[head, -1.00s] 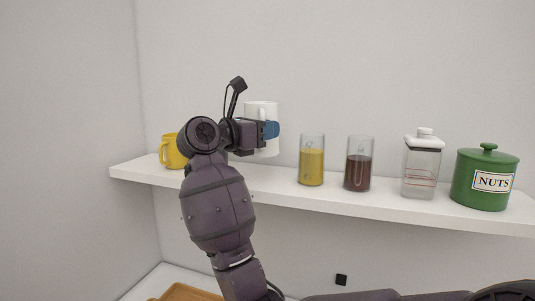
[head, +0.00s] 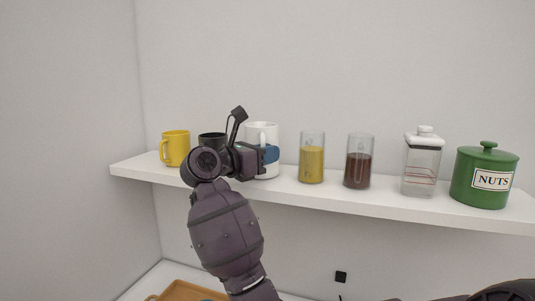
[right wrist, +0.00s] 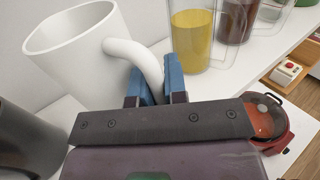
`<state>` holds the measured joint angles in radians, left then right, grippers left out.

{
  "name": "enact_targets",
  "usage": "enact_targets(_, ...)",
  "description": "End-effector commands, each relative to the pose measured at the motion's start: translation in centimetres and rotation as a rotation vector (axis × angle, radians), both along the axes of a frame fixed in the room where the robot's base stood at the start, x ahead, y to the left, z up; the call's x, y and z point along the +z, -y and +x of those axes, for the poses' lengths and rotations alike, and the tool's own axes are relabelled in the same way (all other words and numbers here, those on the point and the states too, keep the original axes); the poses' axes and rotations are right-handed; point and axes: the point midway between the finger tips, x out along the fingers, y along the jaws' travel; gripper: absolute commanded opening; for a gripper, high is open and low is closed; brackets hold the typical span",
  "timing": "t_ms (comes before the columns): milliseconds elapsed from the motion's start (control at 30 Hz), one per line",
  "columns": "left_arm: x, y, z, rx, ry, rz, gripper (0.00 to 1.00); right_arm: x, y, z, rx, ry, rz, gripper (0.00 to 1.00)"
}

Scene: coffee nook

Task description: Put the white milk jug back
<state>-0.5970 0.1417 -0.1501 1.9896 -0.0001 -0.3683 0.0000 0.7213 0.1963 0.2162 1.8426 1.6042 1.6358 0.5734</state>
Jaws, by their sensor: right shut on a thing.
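The white milk jug (head: 262,133) is at the shelf, between the black mug and the glass of yellow contents. My right gripper (head: 270,154) is shut on its handle; in the right wrist view the blue fingers (right wrist: 158,88) pinch the handle of the white milk jug (right wrist: 85,60). The jug looks upright in the head view, with its base at about shelf level. I cannot tell whether it touches the shelf. My gripper hides part of its lower body. My left gripper is not in view.
The white shelf (head: 400,209) holds a yellow mug (head: 176,148), a black mug (head: 212,139), a yellow-filled glass (head: 312,163), a dark-filled glass (head: 359,168), a lidded clear jar (head: 422,165) and a green nuts canister (head: 484,178). A wooden tray (head: 186,291) lies below.

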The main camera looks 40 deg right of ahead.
Motion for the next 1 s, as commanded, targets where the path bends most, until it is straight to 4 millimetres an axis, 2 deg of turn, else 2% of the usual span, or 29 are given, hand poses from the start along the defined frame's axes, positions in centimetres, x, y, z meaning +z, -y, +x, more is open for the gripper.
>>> enact_targets(33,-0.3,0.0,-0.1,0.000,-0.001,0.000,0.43,-0.2,0.0,0.0,0.000,0.001,-0.001,0.00)
enact_targets(67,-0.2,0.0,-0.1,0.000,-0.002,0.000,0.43,-0.2,0.0,0.0,0.000,0.000,0.000,0.17)
enact_targets(200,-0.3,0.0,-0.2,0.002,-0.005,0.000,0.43,-0.1,0.0,0.0,0.000,0.000,0.000,0.38)
enact_targets(633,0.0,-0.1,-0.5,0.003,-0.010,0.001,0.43,0.3,-0.2,0.1,0.001,-0.001,0.001,0.38)
enact_targets(1000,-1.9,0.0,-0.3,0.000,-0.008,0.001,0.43,-0.1,-7.0,0.9,0.005,-0.002,0.003,0.38)
